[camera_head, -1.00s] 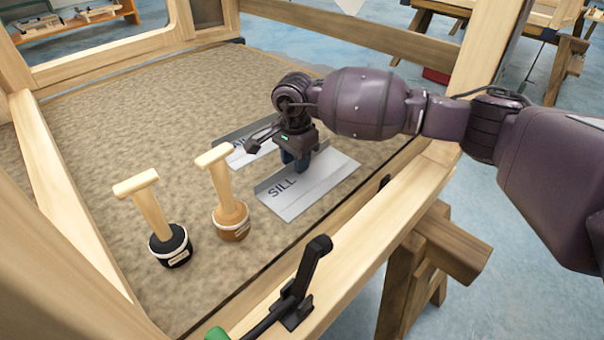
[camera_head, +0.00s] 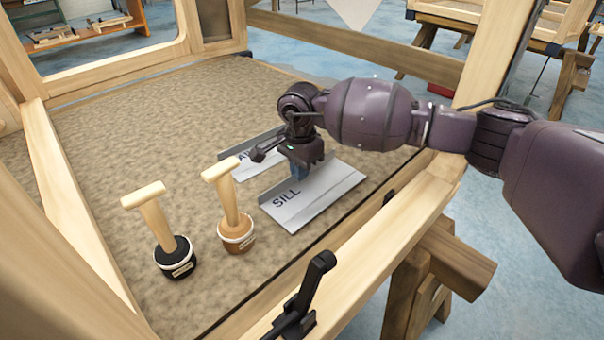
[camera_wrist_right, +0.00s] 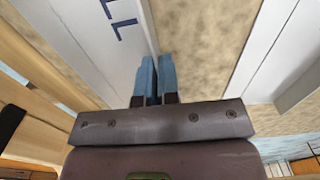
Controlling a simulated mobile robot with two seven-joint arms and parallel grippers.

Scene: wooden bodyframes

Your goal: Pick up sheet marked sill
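The sheet marked SILL (camera_head: 325,199) is a pale grey metal sheet with dark letters and an upturned lip along its far-left long edge. It lies flat on the brown mat. My right gripper (camera_head: 304,172) points down at that lip, near its middle. In the right wrist view the two blue fingers (camera_wrist_right: 157,77) are close together with the lip running in between them; the SILL sheet (camera_wrist_right: 85,35) spreads out to the left. The gripped part is hidden. My left gripper is not in view.
A second marked sheet (camera_head: 247,164) lies just behind, partly hidden by my gripper. A wooden frame rail (camera_head: 385,235) with a black clamp (camera_head: 311,296) borders the mat in front.

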